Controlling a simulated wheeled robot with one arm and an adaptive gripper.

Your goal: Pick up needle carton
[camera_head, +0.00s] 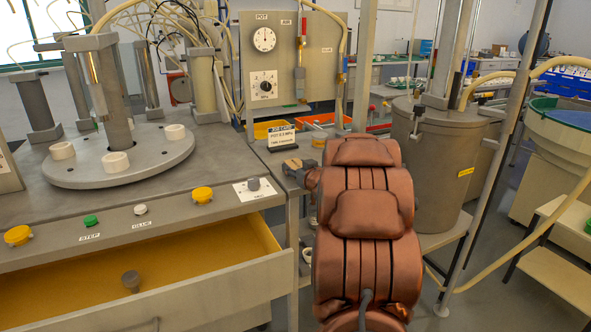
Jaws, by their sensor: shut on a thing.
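My gripper (298,168) shows only in part, past the left side of my copper-coloured arm, near the right end of the grey bench. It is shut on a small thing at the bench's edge. The arm hides most of the grip, and I cannot make out the held thing's shape or any label. I cannot tell for sure that it is the needle carton, and no other carton marked as needles is readable in view.
A job card (282,136) stands just behind the gripper. The grey bench carries a round plate (70,174) with white rings. Below, a yellow-lined drawer (210,289) is open. A grey pot (432,190) and slanting posts stand right of my arm. Orange and yellow bins (274,129) lie behind.

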